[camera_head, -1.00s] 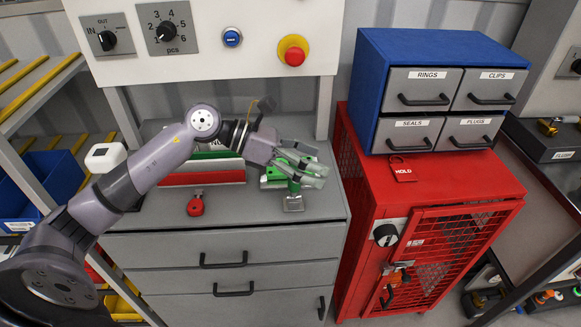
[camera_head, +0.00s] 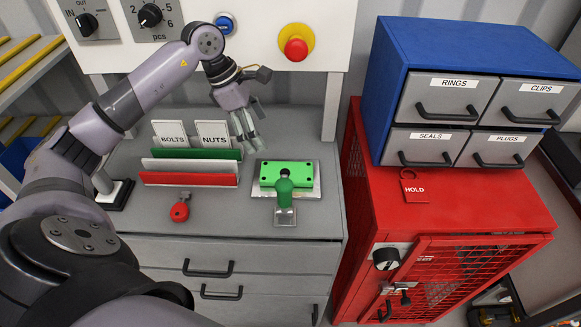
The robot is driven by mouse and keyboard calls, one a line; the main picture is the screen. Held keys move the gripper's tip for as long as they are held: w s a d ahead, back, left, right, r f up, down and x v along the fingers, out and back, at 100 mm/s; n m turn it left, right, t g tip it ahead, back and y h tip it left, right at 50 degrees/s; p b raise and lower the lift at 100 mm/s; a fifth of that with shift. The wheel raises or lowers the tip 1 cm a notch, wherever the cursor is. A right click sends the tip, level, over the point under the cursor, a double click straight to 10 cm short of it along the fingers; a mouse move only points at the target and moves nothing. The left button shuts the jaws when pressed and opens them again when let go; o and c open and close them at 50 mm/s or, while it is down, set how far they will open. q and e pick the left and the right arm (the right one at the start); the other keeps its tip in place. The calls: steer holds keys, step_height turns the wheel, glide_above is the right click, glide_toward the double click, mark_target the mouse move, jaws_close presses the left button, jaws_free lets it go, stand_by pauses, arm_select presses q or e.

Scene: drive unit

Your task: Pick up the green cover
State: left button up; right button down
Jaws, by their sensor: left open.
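The green cover (camera_head: 306,181) is a flat green plate with dark holes, lying on a grey metal base (camera_head: 325,190) on the grey cabinet top. A green-handled tool (camera_head: 284,190) stands upright in front of it and hides part of its near edge. My left gripper (camera_head: 249,138) is open and empty, pointing down above and behind the cover's left side, apart from it. My right gripper is not in view.
Upright red, white and green plates (camera_head: 190,179) with BOLTS and NUTS cards stand left of the cover. A red padlock-like item (camera_head: 180,210) lies in front. A red cabinet (camera_head: 450,207) with blue drawers (camera_head: 400,75) stands right. The control panel (camera_head: 265,57) is behind.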

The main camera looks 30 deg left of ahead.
arm_select(q)
steer(key=p, duration=0.2)
glide_toward(284, 166)
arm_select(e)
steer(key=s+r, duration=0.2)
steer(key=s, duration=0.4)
arm_select(q)
steer(key=shift+s+d+f, duration=0.15)
steer(key=shift+d+f, duration=0.45)
steer(key=shift+s+d+f, duration=0.2)
steer(key=shift+d+f, duration=0.35)
steer(key=shift+d+f+p, duration=0.15)
steer(key=shift+f+p, duration=0.2)
steer(key=shift+f, duration=0.15)
steer(key=shift+d+f+p, duration=0.15)
steer(key=shift+f+p, duration=0.05)
steer(key=shift+p, duration=0.1)
steer(key=p+x, duration=0.2)
steer(key=x, duration=0.1)
steer(key=shift+w+d+f, duration=0.15)
steer(key=shift+w+f, duration=0.1)
steer(key=shift+f, duration=0.1)
steer(key=shift+w+d+f, duration=0.1)
steer(key=shift+f, duration=0.35)
steer(key=c, duration=1.5)
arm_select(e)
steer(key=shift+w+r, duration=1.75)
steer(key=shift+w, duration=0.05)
arm_select(q)
steer(key=shift+r, duration=0.1)
